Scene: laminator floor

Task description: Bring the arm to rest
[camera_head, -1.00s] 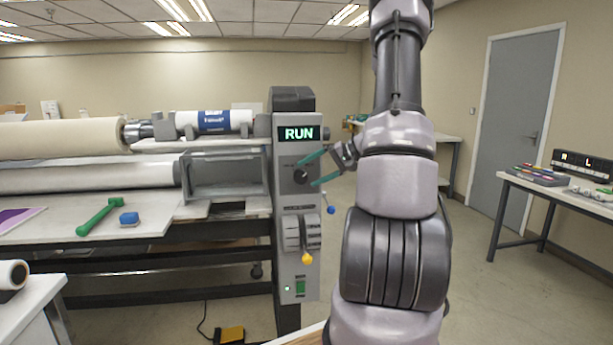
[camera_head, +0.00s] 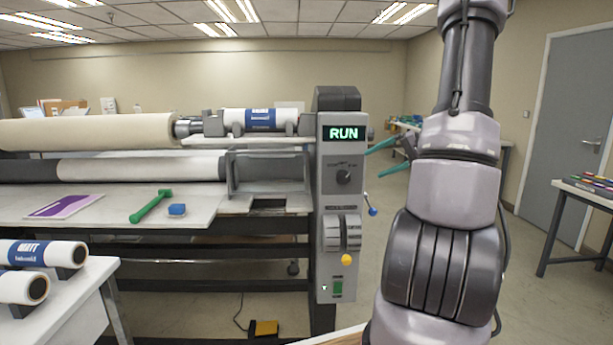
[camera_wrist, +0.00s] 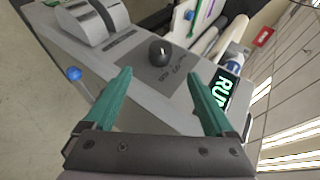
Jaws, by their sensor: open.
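My arm rises on the right side of the head view. My gripper (camera_head: 388,157) has teal fingers spread apart with nothing between them, just right of the laminator's control column (camera_head: 327,208). In the wrist view my gripper (camera_wrist: 168,105) is open, facing the panel, with the black knob (camera_wrist: 160,53) ahead of and between the fingers, clear of them. The knob also shows in the head view (camera_head: 343,177). The display (camera_head: 343,133) above it reads RUN in green. Part of the gripper is hidden behind my arm in the head view.
The laminator's feed table (camera_head: 105,208) holds a green tool (camera_head: 151,206), a blue block (camera_head: 177,210) and a purple sheet (camera_head: 64,206). A blue-tipped lever (camera_head: 372,211) juts from the column's right side. A white table (camera_head: 75,300) with rolls stands front left. Floor right of the column is open.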

